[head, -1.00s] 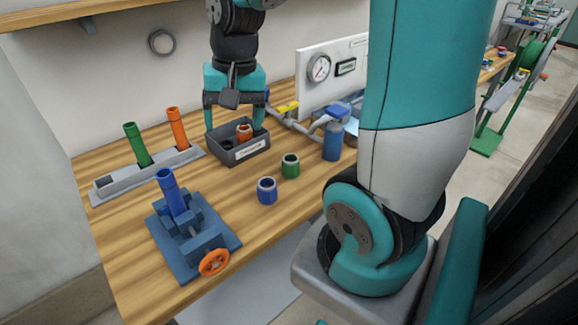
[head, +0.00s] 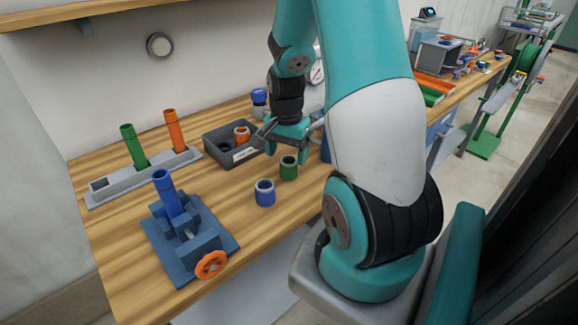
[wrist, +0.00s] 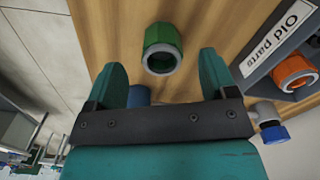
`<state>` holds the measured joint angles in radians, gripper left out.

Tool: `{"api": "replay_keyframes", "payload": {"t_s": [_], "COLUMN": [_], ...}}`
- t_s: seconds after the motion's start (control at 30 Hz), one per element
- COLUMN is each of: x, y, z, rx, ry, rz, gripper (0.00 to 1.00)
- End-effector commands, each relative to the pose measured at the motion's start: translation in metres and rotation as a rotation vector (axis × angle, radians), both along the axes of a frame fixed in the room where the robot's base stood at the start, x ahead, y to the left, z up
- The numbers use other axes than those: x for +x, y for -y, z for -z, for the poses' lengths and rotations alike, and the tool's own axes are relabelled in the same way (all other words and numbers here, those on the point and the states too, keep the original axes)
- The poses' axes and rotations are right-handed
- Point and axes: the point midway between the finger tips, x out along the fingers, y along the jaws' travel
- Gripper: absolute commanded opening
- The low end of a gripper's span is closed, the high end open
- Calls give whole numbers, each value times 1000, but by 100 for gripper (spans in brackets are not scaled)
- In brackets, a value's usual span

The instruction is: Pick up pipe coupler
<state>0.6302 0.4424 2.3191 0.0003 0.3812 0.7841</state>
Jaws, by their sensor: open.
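A green pipe coupler (head: 289,168) with a grey rim stands upright on the wooden bench. A blue pipe coupler (head: 265,192) stands just in front and left of it. An orange coupler (head: 242,135) sits in the grey bin. My gripper (head: 288,153) is open and empty, just above and behind the green coupler. In the wrist view the green coupler (wrist: 163,50) appears between and beyond the fingertips (wrist: 160,66), with no visible contact. The orange coupler (wrist: 295,73) shows at the right there.
The grey bin (head: 221,160), labelled "Old parts" in the wrist view, stands left of my gripper. A grey rack (head: 119,187) holds green and orange pipes. A blue vise (head: 199,244) holds a blue pipe (head: 167,194). Bare bench (head: 120,240) lies left of the vise.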

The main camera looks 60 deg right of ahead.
Motion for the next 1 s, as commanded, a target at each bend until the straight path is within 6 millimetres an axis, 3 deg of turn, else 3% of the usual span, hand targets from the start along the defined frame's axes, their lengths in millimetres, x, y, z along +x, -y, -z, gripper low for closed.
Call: {"api": "replay_keyframes", "payload": {"t_s": [0.17,0.43,0.73,0.97,1.0], "x": [0,0,1,1,1], "y": [1,4,5,5,5], "z": [13,50,55,55,55], "rx": [2,2,-1,-1,-1], "ry": [-2,-1,1,1,1], "rz": [0,-1,-1,-1,-1], "gripper": [78,78,78,26,25]}}
